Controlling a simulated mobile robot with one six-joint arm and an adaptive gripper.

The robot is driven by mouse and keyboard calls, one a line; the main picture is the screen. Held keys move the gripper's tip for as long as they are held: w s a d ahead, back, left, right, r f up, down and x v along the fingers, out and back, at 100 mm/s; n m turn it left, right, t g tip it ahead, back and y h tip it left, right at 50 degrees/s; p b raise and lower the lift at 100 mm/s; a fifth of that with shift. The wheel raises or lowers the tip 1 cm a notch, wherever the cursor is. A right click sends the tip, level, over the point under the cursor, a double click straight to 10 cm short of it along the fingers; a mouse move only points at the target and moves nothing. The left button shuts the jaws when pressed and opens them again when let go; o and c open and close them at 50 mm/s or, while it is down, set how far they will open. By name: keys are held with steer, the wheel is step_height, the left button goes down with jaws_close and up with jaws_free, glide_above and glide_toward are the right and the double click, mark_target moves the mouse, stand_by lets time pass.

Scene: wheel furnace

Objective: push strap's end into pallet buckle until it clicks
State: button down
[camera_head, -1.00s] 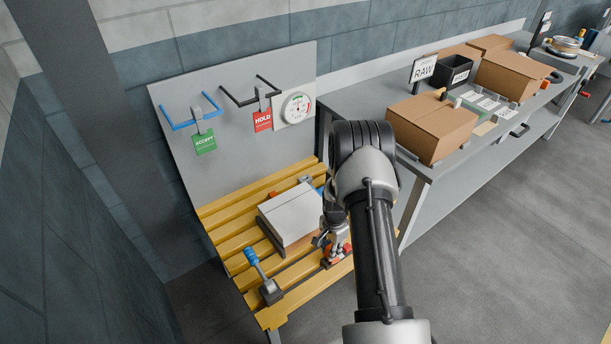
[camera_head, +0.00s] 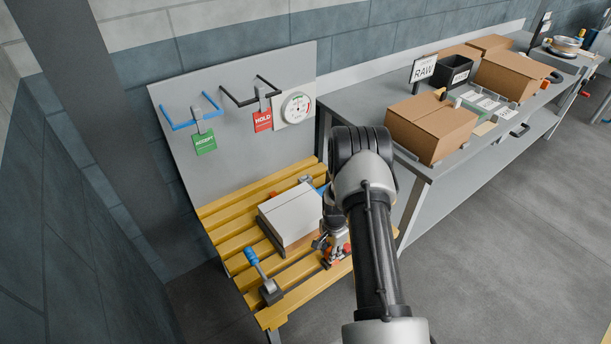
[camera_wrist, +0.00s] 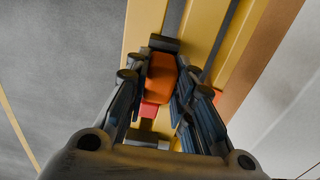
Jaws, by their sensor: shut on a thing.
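My gripper (camera_wrist: 160,95) is shut on an orange piece (camera_wrist: 161,75), which looks like the strap's end. It points up in the wrist view, towards a dark block (camera_wrist: 164,43) that may be the pallet buckle. I cannot tell whether the two touch or how far the end is in. A smaller red part (camera_wrist: 149,109) shows between the fingers. In the head view, my gripper (camera_head: 330,250) is low at the front right edge of the yellow slatted pallet (camera_head: 232,225), beside a white-topped box (camera_head: 292,214). The arm hides part of this spot.
A blue-handled lever (camera_head: 251,257) with a dark base stands on the pallet's front left. A grey board (camera_head: 230,95) with hooks and a dial (camera_head: 297,108) rises behind. A grey bench (camera_head: 345,97) with cartons (camera_head: 432,125) lies to the right.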

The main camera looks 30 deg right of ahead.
steer(key=shift+f, duration=0.45)
steer(key=c, duration=1.3)
jaws_free()
steer(key=shift+c, duration=1.4)
steer(key=shift+r, duration=0.1)
steer(key=shift+r+p, duration=2.1)
steer(key=shift+r, duration=1.4)
